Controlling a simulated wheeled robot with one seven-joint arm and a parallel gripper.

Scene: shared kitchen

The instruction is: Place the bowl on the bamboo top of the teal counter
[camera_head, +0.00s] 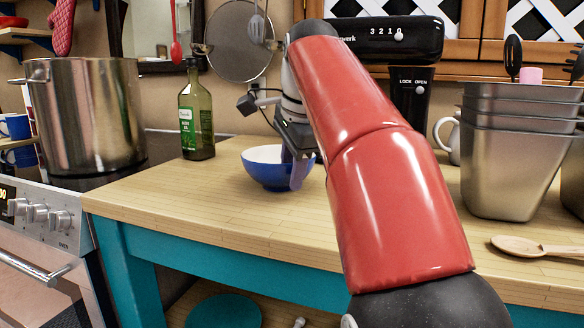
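A blue bowl with a white inside (266,172) is upright at the bamboo top (190,199) of the teal counter (185,262), near the back middle. I cannot tell for certain whether its base touches the wood. My gripper (299,168) is at the bowl's right side, with a finger in front of the blue wall. My red arm reaches over the counter from the lower right and hides part of the gripper. The finger spacing and any grip on the rim are not clear.
A green bottle (196,115) stands left of the bowl. A large steel pot (90,115) is on the stove at left. Stacked steel containers (510,160) and a wooden spoon (535,247) are at right. The front left of the bamboo top is clear.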

